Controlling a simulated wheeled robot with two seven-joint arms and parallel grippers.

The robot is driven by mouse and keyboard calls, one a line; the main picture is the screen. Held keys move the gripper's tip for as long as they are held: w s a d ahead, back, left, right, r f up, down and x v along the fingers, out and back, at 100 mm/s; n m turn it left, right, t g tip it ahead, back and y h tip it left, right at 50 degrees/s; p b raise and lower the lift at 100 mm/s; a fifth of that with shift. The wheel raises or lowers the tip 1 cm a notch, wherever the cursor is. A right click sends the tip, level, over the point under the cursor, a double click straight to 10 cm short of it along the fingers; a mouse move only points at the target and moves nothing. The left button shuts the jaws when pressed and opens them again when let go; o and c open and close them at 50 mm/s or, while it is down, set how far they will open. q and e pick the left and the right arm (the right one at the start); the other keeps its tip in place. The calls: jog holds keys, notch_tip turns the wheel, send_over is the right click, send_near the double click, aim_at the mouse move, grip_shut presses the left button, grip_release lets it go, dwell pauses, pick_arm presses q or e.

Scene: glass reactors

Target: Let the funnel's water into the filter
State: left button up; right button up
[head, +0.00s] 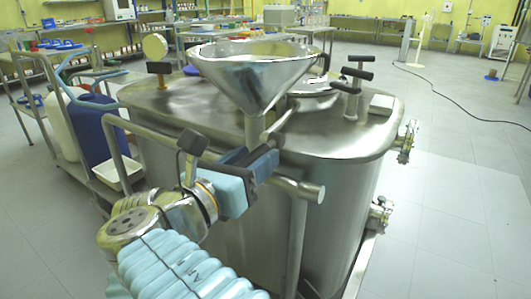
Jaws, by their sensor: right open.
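A steel funnel (252,85) stands upright over the lid of the large steel vessel, which looks like the filter (345,200). The funnel's wide rim faces up; the water inside cannot be made out clearly. Its narrow stem (256,128) runs down behind my right gripper (263,161). My right gripper is open, with its blue fingers at the lower stem; whether they touch it cannot be told. The stem's lower end and any valve there are hidden by the gripper. My left gripper is not in view.
A steel rail (300,190) runs along the vessel's front. A blue drum (97,130) and a white drum (62,125) stand at left. The floor at right is mostly clear.

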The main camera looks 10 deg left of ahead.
jog(key=shift+w, duration=0.1)
grip_shut()
dwell(0.3)
